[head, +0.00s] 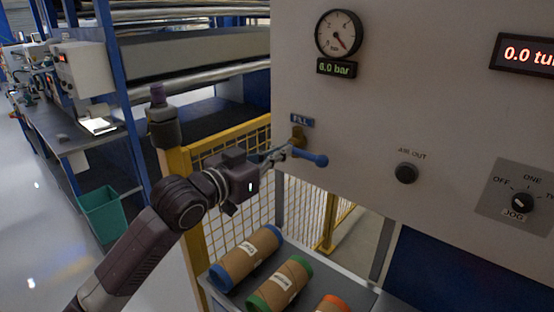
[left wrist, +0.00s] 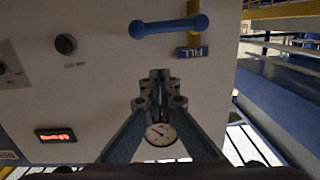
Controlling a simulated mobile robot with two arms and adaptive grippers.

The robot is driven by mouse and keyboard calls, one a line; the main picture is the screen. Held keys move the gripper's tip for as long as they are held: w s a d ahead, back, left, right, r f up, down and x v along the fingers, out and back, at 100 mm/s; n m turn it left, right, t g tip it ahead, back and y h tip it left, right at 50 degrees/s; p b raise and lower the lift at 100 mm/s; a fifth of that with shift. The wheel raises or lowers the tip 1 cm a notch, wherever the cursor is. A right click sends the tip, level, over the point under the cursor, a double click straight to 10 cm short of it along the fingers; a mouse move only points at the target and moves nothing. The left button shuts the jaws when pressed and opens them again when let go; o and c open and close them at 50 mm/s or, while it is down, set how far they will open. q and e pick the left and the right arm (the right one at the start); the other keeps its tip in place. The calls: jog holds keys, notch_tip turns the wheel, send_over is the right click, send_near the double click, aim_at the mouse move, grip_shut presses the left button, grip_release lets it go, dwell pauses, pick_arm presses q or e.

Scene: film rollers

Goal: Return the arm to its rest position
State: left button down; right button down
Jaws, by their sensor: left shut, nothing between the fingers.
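My left gripper (head: 279,155) is in front of the white panel (head: 400,105), beside the blue valve handle (head: 310,157) under the FILL label (head: 301,121). Its fingers are shut and empty. In the left wrist view the closed fingertips (left wrist: 160,78) point at the panel. The blue handle (left wrist: 168,27) lies crosswise above them there, with a visible gap between. In the head view the tips overlap the handle's left end. My left arm is stretched up from the lower left. My right gripper is not in view.
A yellow mesh fence (head: 232,145) stands behind my left arm. Cardboard rolls with blue (head: 245,258), green (head: 280,285) and orange (head: 333,303) ends lie below the panel. A round gauge (head: 338,34) and a black knob (head: 405,173) are on the panel. Open floor is at left.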

pick_arm(q)
jog(key=shift+v, duration=0.8)
jog(key=shift+d, duration=0.1)
